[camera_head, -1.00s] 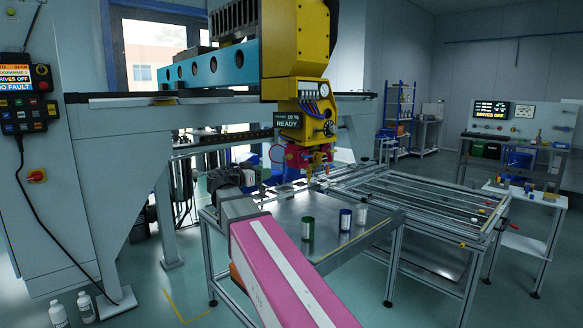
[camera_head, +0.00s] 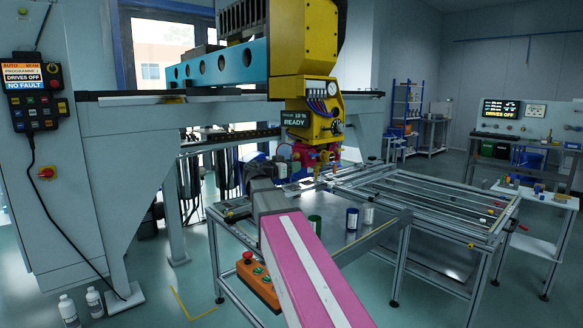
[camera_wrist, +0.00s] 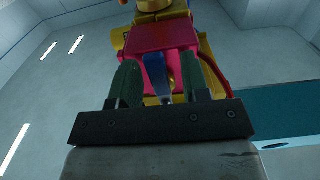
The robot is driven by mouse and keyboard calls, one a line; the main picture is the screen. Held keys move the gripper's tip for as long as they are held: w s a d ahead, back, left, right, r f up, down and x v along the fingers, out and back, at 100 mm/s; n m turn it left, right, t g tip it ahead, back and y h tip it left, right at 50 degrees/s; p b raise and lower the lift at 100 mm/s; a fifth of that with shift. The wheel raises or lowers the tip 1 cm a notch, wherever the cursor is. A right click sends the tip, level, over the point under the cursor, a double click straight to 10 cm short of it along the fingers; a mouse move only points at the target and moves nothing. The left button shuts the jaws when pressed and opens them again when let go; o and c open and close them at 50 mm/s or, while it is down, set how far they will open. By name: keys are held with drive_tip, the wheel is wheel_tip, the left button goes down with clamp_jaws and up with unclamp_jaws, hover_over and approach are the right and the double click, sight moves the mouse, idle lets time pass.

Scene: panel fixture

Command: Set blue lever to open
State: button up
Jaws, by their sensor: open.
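The blue lever (camera_wrist: 155,68) hangs from the front of a red-pink block (camera_wrist: 160,36) in the wrist view. My gripper (camera_wrist: 159,72) is open, with one green finger on each side of the lever. The lever lies between the fingers, nearer the left one; I cannot tell whether either touches it. A brass-yellow part (camera_wrist: 174,66) shows just right of the lever. In the head view the red-pink block (camera_head: 324,157) sits under the yellow machine head (camera_head: 306,60). There, my wrist is just left of the block, and the lever is too small to make out.
A framed rail bed (camera_head: 430,205) is at right.

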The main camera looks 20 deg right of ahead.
sight(304, 157)
clamp_jaws()
drive_tip(key=n, duration=0.3)
drive_tip(key=s+n, duration=0.1)
drive_tip(key=n, duration=0.2)
drive_tip(key=s+d+r+n, duration=0.1)
drive_tip(key=n, duration=0.2)
drive_tip(key=shift+s, duration=0.2)
drive_tip(key=n, duration=0.3)
drive_tip(key=r+n, duration=0.1)
drive_tip(key=shift+s+d+r+n, duration=0.1)
drive_tip(key=shift+s+d+n, duration=0.05)
drive_tip(key=shift+s+n, duration=0.2)
drive_tip(key=shift+s+r+n, duration=0.1)
drive_tip(key=shift+r+n, duration=0.25)
drive_tip(key=shift+n, duration=0.75)
drive_tip(key=shift+r+n, duration=0.3)
drive_tip(key=shift+n, duration=0.75)
